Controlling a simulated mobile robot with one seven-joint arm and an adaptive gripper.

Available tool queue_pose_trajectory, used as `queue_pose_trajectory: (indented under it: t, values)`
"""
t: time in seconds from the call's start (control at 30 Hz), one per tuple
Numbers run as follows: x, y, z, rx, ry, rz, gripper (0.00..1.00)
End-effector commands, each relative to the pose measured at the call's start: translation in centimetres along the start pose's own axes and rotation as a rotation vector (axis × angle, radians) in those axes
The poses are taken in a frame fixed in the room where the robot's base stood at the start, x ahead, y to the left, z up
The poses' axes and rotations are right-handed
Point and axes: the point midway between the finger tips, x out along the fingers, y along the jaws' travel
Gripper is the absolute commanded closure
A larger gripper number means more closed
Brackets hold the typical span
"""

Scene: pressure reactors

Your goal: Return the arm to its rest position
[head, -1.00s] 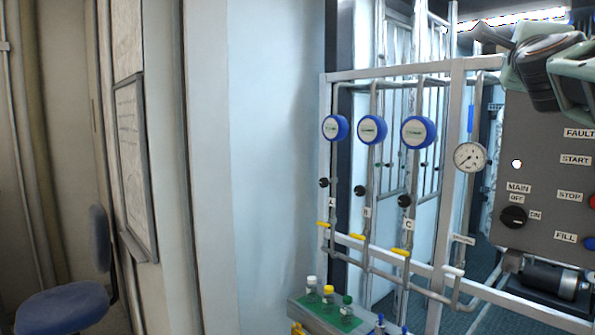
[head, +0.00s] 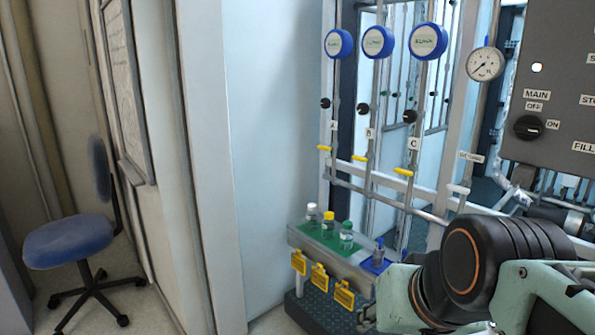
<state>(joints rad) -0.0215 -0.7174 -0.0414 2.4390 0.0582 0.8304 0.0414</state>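My arm (head: 480,270) shows at the lower right of the head view, with pale green links and a thick black joint ringed in orange. It lies in front of the lower right part of the reactor frame. I cannot make out any gripper fingers, so whether my gripper is open, shut or holding something does not show.
A shelf with a green mat (head: 318,241) bears several small bottles left of my arm; yellow tags (head: 320,277) hang below. Behind stand blue-rimmed gauges (head: 428,41), a pressure dial (head: 485,64) and a grey control panel (head: 560,90). A blue chair (head: 68,240) stands left.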

Motion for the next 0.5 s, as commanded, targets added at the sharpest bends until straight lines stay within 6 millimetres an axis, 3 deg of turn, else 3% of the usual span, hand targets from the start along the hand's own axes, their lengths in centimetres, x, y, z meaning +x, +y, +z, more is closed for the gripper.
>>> queue_pose_trajectory:
  t: [0.03,0.07,0.1,0.13,0.5]
  values:
    - [1.5,1.0,4.0,-0.071,-0.068,0.048,0.69]
    - [2.0,1.7,6.1,-0.115,-0.112,0.079,0.69]
    - [-0.7,1.3,3.8,-0.113,-0.103,0.074,0.69]
    - [-1.6,1.1,3.0,-0.109,-0.099,0.071,0.69]
    - [-9.6,-0.1,-2.4,-0.103,-0.098,0.067,0.69]
